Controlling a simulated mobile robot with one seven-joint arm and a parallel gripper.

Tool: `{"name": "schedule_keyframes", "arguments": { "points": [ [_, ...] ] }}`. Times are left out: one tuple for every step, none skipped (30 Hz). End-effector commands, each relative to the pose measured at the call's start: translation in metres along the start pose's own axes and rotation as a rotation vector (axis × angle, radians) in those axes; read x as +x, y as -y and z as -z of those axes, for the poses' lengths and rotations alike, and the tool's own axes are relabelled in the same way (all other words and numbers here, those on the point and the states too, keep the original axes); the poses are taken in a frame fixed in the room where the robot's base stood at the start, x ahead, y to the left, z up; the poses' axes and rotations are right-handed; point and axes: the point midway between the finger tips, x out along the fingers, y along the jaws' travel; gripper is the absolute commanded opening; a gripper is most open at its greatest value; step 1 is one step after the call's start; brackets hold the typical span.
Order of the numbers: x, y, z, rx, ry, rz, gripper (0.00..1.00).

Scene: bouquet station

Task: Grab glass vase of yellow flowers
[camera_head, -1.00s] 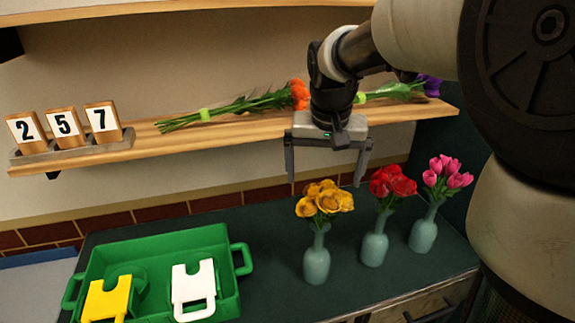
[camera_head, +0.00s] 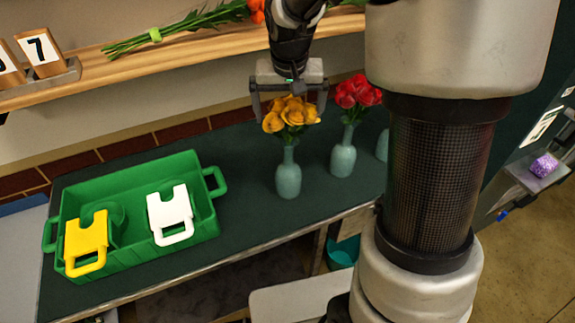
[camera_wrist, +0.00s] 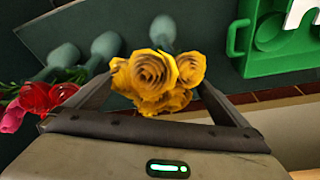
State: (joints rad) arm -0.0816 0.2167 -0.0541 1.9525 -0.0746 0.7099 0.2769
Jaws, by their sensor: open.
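The glass vase (camera_head: 288,179) is pale blue-green and stands upright on the dark green counter (camera_head: 240,205). It holds yellow flowers (camera_head: 291,114), which also show in the wrist view (camera_wrist: 158,78). My gripper (camera_head: 289,118) is open above the vase, with its fingers on either side of the yellow blooms. In the wrist view the blooms sit between the fingers (camera_wrist: 152,92), and part of the vase (camera_wrist: 162,32) shows beyond them. I cannot tell whether the fingers touch the petals.
A similar vase with red flowers (camera_head: 357,93) stands just right, and another vase (camera_head: 382,146) is partly hidden by my arm. A green tray (camera_head: 140,254) with yellow and white holders sits left. A wooden shelf (camera_head: 95,72) with an orange flower runs behind.

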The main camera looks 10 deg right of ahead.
Motion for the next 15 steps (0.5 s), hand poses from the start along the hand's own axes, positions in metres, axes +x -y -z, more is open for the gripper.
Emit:
{"name": "schedule_keyframes", "arguments": {
  "points": [
    [-0.0002, 0.0000, 0.0000, 0.000, 0.000, 0.000, 0.98],
    [-0.0002, 0.0000, 0.0000, 0.000, 0.000, 0.000, 0.93],
    [-0.0003, 0.0000, 0.0000, 0.000, 0.000, 0.000, 0.86],
    [-0.0003, 0.0000, 0.0000, 0.000, 0.000, 0.000, 0.81],
    [-0.0003, 0.0000, 0.0000, 0.000, 0.000, 0.000, 0.76],
    [-0.0003, 0.0000, 0.0000, 0.000, 0.000, 0.000, 0.70],
    [-0.0004, 0.0000, -0.0001, 0.000, 0.000, 0.000, 0.65],
    [-0.0004, 0.0000, -0.0001, 0.000, 0.000, 0.000, 0.59],
    [-0.0004, 0.0000, 0.0000, 0.000, 0.000, 0.000, 0.53],
    [-0.0004, 0.0000, 0.0000, 0.000, 0.000, 0.000, 0.48],
    [-0.0005, 0.0001, -0.0001, 0.000, 0.000, 0.000, 0.43],
    [-0.0005, 0.0001, -0.0001, 0.000, 0.000, 0.000, 0.36],
    [-0.0005, 0.0001, -0.0001, 0.000, 0.000, 0.000, 0.31],
    [-0.0019, 0.0003, 0.0014, 0.000, -0.004, 0.001, 0.30],
    [-0.0019, 0.0003, 0.0014, 0.000, -0.004, 0.001, 0.30]
  ]
}}
